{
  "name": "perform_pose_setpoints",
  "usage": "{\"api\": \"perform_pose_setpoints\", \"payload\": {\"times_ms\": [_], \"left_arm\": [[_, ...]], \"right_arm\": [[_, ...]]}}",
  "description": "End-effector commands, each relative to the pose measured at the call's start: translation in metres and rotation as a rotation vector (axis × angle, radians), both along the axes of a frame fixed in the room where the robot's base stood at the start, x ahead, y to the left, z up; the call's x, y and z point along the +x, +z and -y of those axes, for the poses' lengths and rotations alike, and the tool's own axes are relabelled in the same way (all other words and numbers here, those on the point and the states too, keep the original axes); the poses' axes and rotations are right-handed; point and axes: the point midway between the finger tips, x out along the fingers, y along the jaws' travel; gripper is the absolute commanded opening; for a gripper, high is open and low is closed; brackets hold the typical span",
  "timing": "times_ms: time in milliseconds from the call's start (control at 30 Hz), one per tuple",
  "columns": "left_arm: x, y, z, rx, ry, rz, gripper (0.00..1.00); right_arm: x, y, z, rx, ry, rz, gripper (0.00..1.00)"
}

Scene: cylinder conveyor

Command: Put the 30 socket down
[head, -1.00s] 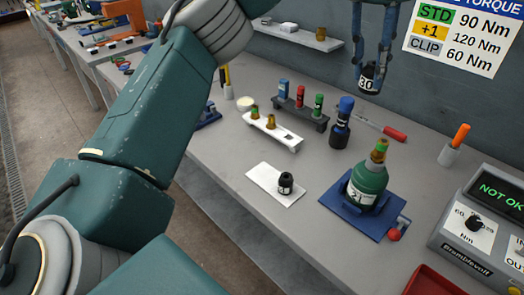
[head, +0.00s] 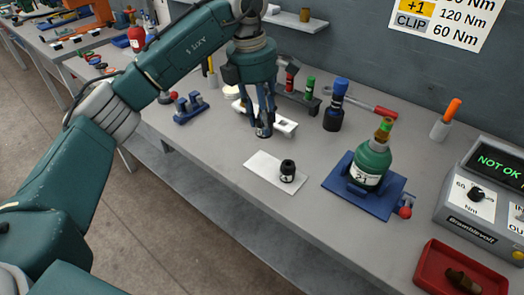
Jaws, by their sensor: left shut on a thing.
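The black 30 socket (head: 264,131) is held low between the fingers of my left gripper (head: 263,128), beside the white rack and behind the white mat. Its label is not readable now, and I cannot tell whether it touches the bench. The left fingers are shut on it. The white mat (head: 262,172) lies on the bench with another black socket (head: 288,171) standing upright on its right part. My right gripper is not in view.
My left gripper partly hides the white rack (head: 288,127). A dark rack (head: 298,99) is behind it, and a blue-topped tool (head: 336,104) stands to the right. A green cylinder (head: 371,163) sits in a blue fixture (head: 340,183). A red tray (head: 430,272) is front right.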

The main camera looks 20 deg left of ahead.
Motion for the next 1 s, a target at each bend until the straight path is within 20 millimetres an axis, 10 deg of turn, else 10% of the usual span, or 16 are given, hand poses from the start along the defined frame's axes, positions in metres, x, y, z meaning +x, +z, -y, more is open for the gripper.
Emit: {"api": "perform_pose_setpoints", "payload": {"times_ms": [300, 1000], "left_arm": [[0.0, -0.063, 0.0, 0.0, 0.001, -0.001, 0.01], [0.0, -0.112, 0.0, 0.0, 0.0, 0.001, 0.01]], "right_arm": [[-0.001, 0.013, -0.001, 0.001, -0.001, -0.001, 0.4], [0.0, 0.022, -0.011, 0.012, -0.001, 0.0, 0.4]]}}
